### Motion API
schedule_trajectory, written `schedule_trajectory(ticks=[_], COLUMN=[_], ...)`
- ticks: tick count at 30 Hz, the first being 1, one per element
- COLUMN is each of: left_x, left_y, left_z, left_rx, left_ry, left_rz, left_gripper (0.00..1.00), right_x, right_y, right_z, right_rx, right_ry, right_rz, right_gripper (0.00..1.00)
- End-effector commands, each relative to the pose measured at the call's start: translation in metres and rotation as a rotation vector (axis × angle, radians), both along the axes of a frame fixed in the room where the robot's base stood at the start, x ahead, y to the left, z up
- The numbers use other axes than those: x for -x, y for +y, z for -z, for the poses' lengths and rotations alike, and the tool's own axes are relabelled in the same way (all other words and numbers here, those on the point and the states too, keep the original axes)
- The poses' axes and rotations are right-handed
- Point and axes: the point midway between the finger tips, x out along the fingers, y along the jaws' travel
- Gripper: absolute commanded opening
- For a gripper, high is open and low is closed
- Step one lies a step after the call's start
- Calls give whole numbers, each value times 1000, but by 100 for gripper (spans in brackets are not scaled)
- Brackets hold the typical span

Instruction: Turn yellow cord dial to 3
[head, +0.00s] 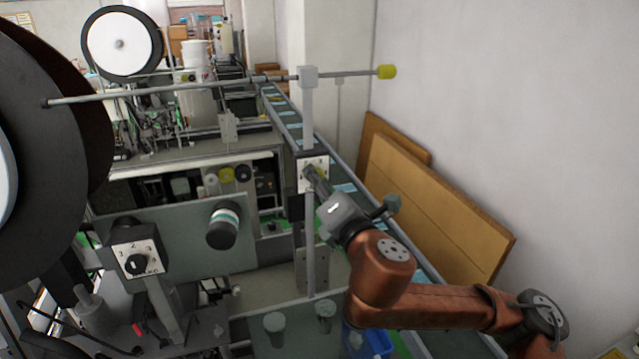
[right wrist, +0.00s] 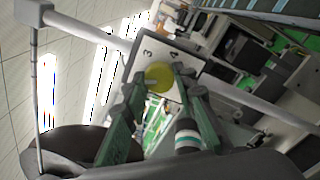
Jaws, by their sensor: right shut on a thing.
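The yellow cord dial (right wrist: 158,77) sits on a white plate (right wrist: 190,52) with black numbers, of which a 3 and a 4 show in the right wrist view. In the head view the plate (head: 304,184) is on an upright post, and the dial is mostly hidden by my gripper. My right gripper (head: 317,177) is shut on the dial, with one finger on each side of it. The dial's pointer setting cannot be read. My left gripper is not in view.
A second plate with a black dial (head: 136,263) stands at the lower left. A metal rod with a yellow end (head: 386,72) crosses above. Wooden boards (head: 435,205) lean on the right wall, beside the conveyor.

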Motion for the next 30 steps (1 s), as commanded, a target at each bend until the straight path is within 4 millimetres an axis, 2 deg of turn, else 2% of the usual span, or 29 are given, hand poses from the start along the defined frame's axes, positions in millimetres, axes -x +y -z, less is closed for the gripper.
schedule_trajectory(ticks=[15,30], left_x=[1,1], left_y=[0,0], left_z=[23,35], left_rx=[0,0], left_ry=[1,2], left_rz=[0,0], left_gripper=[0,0], right_x=[0,0], right_y=[1,2], right_z=[3,1], right_rx=[-452,-854], right_ry=[148,281], right_rz=[-1,0], right_gripper=[1,1])
